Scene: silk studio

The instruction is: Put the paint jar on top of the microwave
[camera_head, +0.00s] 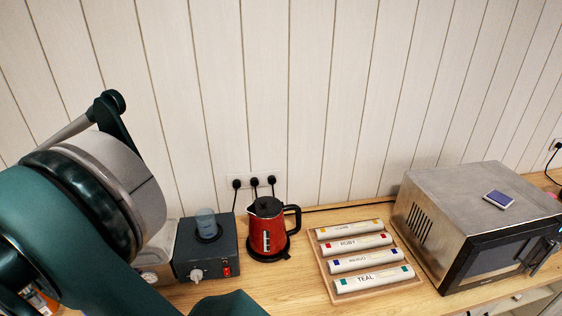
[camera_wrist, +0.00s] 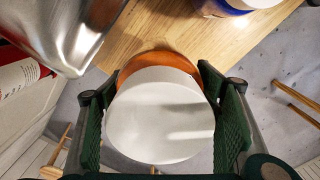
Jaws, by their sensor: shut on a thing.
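The paint jar (camera_wrist: 160,125) shows in the wrist view with a round white lid and an orange body. My gripper (camera_wrist: 158,88) has its green fingers on either side of the jar and is shut on it. The jar shows against the wooden counter's edge; I cannot tell whether it touches the counter. The microwave (camera_head: 448,212) stands at the right of the head view, a metal box with a dark front. Its top is flat and mostly bare, with a small blue and white item (camera_head: 498,200) on it. My gripper is hidden in the head view.
Between my arm and the microwave stand a dark device (camera_head: 207,258), a red kettle (camera_head: 267,232) and a wooden tray (camera_head: 336,294) of labelled rolls. In the wrist view, another white-lidded jar with blue (camera_wrist: 222,8) and a metal vessel (camera_wrist: 62,35) are near.

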